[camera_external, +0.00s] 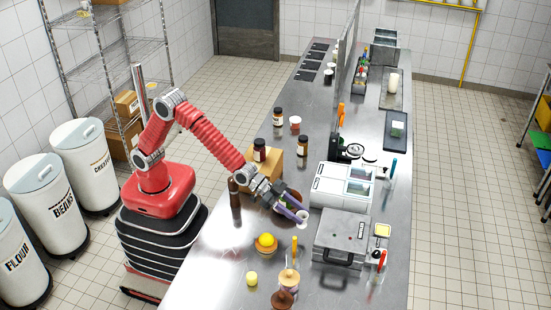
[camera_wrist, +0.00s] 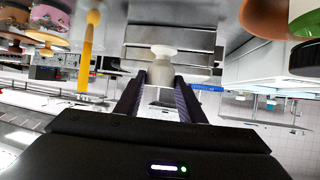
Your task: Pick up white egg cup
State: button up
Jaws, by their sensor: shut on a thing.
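The white egg cup (camera_external: 303,218) is at the tips of my gripper (camera_external: 296,214), above the steel counter beside the grey hinged appliance. In the wrist view the egg cup (camera_wrist: 161,68) stands between the two dark ribbed fingers of my gripper (camera_wrist: 160,88). The fingers are shut on it. Part of its body is hidden by the fingers in the outside view. I cannot tell whether its foot touches the counter.
The grey appliance (camera_external: 341,238) and a white machine (camera_external: 343,186) stand to the right. A dark bottle (camera_external: 234,192) stands left.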

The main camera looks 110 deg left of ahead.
jog(key=shift+r, duration=1.35)
